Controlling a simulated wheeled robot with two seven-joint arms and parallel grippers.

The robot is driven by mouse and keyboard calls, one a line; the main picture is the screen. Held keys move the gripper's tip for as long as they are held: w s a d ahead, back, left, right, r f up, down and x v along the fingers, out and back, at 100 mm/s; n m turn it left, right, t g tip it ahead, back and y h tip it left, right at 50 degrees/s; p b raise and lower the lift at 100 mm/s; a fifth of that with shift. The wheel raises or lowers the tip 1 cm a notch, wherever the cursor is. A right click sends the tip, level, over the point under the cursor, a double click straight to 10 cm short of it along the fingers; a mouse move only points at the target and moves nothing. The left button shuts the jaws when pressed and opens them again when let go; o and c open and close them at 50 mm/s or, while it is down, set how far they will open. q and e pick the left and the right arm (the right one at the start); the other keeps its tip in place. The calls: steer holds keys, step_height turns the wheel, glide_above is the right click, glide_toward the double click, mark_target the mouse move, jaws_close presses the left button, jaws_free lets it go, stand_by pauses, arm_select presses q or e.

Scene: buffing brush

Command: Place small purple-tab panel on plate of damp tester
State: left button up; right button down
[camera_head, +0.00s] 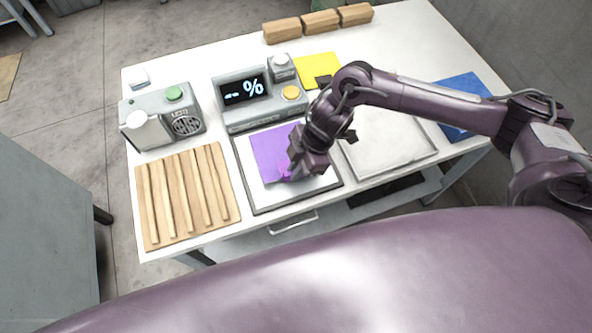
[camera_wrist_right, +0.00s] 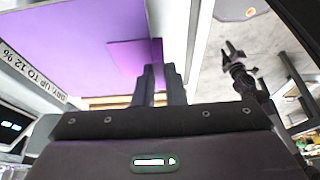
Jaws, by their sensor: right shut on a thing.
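The purple panel (camera_head: 270,148) is over the silver plate (camera_head: 318,187) of the grey damp tester (camera_head: 240,119), towards its back left part. It looks flat, but I cannot tell whether it touches the plate. My right gripper (camera_head: 292,172) is shut on the panel's purple tab (camera_head: 284,174) at its front right. In the right wrist view the purple panel (camera_wrist_right: 75,45) fills the upper left, with the tab (camera_wrist_right: 130,58) at the fingers (camera_wrist_right: 159,72). A small dark gripper (camera_wrist_right: 232,52), apparently my left one, shows there over the floor; its jaws are unclear.
A slatted wooden rack (camera_head: 187,196) lies left of the plate and a grey device (camera_head: 160,115) stands behind it. A pale tray (camera_head: 388,145) lies to the right. Yellow (camera_head: 318,68) and blue (camera_head: 462,88) sheets and wooden blocks (camera_head: 320,22) lie further off.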

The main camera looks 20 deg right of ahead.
step_height(320, 180, down, 3)
steer(key=shift+r, duration=0.15)
arm_select(q)
steer(key=shift+d+r, duration=0.1)
steer(key=shift+d, duration=0.05)
steer(key=shift+d, duration=0.1)
arm_select(e)
steer(key=c, duration=1.5)
jaws_free()
steer(key=shift+r, duration=0.1)
arm_select(q)
steer(key=shift+f+b, duration=0.6)
steer(key=shift+f, duration=0.05)
arm_select(e)
steer(key=v, duration=1.2)
